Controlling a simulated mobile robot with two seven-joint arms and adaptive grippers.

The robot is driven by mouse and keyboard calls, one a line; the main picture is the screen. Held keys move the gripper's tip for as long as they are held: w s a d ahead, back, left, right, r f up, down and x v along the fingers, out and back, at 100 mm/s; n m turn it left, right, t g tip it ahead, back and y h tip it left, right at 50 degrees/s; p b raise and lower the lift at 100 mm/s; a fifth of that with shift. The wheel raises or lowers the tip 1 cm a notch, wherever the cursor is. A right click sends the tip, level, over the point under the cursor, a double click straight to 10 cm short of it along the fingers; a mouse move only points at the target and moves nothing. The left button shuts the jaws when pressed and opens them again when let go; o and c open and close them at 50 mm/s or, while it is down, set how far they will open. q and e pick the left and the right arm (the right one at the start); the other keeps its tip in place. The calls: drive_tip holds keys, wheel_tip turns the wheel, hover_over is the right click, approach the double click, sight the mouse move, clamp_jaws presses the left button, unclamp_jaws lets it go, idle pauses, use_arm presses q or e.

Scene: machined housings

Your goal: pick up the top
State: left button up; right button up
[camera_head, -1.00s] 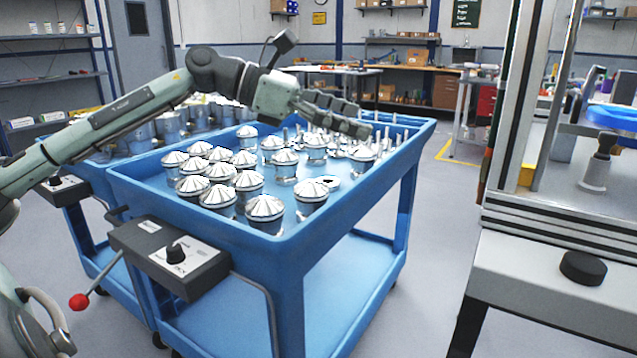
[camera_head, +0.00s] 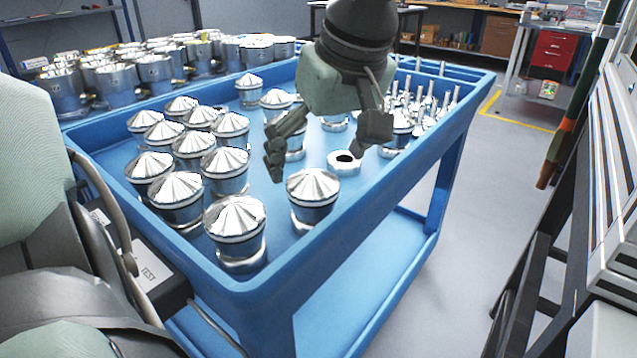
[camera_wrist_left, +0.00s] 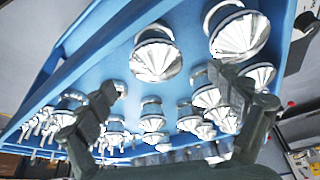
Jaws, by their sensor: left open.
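Several silver machined tops with fluted conical caps stand upright in the blue cart (camera_head: 440,150), mostly in rows at its left and front. One top (camera_head: 312,190) stands apart, just in front of my left gripper (camera_head: 318,152). That gripper hangs down over the cart with its fingers spread and nothing between them; it hides parts of the tops behind it. In the left wrist view the open fingers (camera_wrist_left: 165,125) frame several tops, with two large ones close by, a top (camera_wrist_left: 157,55) at the upper middle and another top (camera_wrist_left: 238,33) at the upper right. My right gripper is out of view.
Thin upright pins (camera_head: 425,105) crowd the far right corner. Another cart with silver housings (camera_head: 110,80) stands behind at the left. A metal frame (camera_head: 590,190) rises at the right.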

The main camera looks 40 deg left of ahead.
sight(315, 175)
use_arm(q)
drive_tip(key=x, duration=0.7)
drive_tip(key=shift+w+a+r, duration=0.1)
drive_tip(key=shift+w+r, duration=0.05)
drive_tip(key=shift+w, duration=0.2)
drive_tip(key=shift+c, duration=0.6)
drive_tip(key=c, duration=1.2)
drive_tip(key=shift+c, duration=0.6)
drive_tip(key=shift+r, duration=0.15)
